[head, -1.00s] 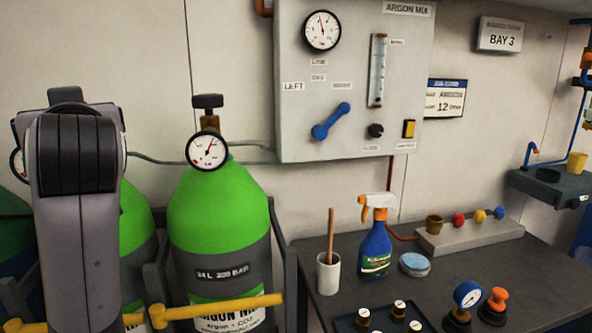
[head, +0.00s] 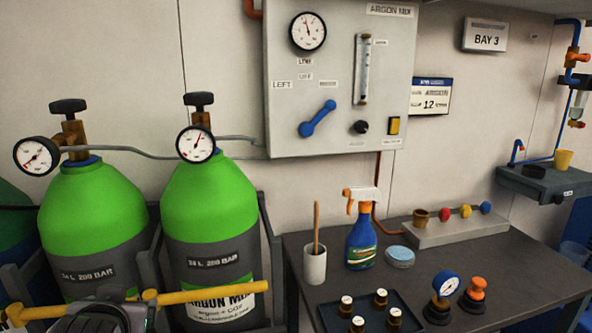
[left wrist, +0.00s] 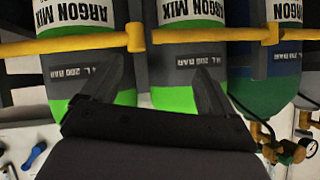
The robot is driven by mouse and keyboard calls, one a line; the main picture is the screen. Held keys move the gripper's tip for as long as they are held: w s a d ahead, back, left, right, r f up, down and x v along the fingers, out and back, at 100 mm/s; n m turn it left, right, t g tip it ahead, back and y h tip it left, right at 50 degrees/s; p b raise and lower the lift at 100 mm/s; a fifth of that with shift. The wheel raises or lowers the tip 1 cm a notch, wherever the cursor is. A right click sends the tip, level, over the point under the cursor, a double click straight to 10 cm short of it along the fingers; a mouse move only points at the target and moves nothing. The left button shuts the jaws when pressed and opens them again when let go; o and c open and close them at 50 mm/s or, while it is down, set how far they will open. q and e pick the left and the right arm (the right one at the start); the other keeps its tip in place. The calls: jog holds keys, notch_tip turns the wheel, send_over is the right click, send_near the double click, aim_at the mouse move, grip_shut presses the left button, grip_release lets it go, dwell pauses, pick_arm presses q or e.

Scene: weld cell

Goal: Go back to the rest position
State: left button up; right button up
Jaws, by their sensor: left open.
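My left gripper (left wrist: 160,70) is open in the left wrist view. Its two dark fingers stand apart with nothing between them, and green-and-grey gas cylinders show beyond them. In the head view, a dark part of my left arm shows low at the bottom left, in front of the left gas cylinder (head: 92,210). The fingertips cannot be made out there. My right gripper is in neither view.
The right gas cylinder (head: 208,205) stands beside the left one behind a yellow bar (head: 205,291). A grey control panel (head: 340,85) hangs on the wall. The dark bench (head: 440,255) at right holds a spray bottle (head: 361,240), a white cup (head: 315,264) and small fittings.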

pick_arm(q)
jog(key=s+d+f+m+g+h, duration=0.2)
jog(key=s+f+g+h, duration=0.1)
jog(key=s+f, duration=0.8)
jog(key=s+d+f+m+g+h, duration=0.2)
jog(key=s+d+f+g, duration=0.15)
jog(key=s+f, duration=0.75)
jog(key=w+d+f+t+h, duration=0.2)
jog(key=w+f+t, duration=0.2)
jog(key=f+t, duration=0.2)
jog(key=shift+w+f+p, duration=0.25)
jog(key=shift+w+p, duration=0.05)
